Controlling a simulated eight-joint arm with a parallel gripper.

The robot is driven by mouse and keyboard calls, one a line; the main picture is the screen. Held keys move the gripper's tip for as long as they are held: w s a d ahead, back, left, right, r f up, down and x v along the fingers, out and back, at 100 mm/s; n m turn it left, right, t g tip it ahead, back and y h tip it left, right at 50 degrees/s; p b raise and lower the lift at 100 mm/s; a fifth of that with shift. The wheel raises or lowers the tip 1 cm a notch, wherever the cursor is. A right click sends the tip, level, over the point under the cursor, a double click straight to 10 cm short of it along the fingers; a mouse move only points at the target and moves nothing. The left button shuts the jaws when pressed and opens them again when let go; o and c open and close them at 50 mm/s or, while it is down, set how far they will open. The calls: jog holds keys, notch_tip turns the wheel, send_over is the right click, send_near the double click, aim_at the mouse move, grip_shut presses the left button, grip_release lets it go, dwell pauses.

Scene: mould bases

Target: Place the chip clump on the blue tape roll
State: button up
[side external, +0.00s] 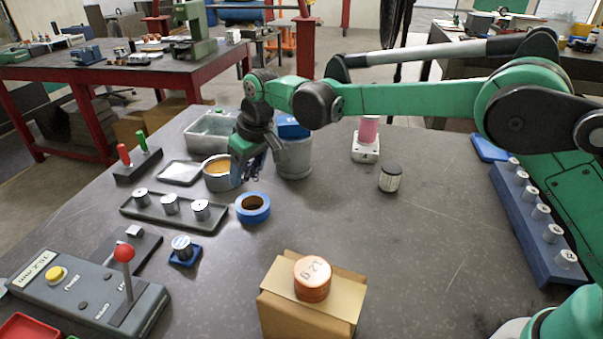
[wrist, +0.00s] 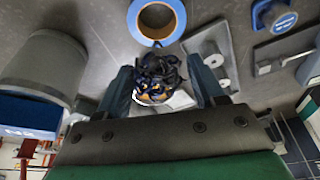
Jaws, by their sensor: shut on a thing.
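The chip clump is a tangle of dark curly shavings; in the wrist view the clump (wrist: 158,70) sits between my fingers. My gripper (wrist: 161,84) is shut on it. In the side view my gripper (side external: 248,165) holds the clump above the table, between the amber-filled pot and the grey bucket, and the arm partly hides it. The blue tape roll (side external: 253,214) lies flat on the table, nearer the side camera than my gripper. In the wrist view the blue tape roll (wrist: 134,22) shows beyond the clump, apart from it, its hole facing up.
A grey bucket (side external: 293,163) stands close to the right of my gripper, the amber-filled pot (side external: 217,183) close to the left. A dark tray (side external: 150,212) with metal cylinders lies left of the tape roll. A cardboard box (side external: 310,312) stands in front.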

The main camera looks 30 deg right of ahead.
aim_at(253, 203)
jog(key=shift+f, duration=2.5)
jog(key=shift+f, duration=0.15)
jog(key=o, duration=1.3)
jog(key=shift+c, duration=0.2)
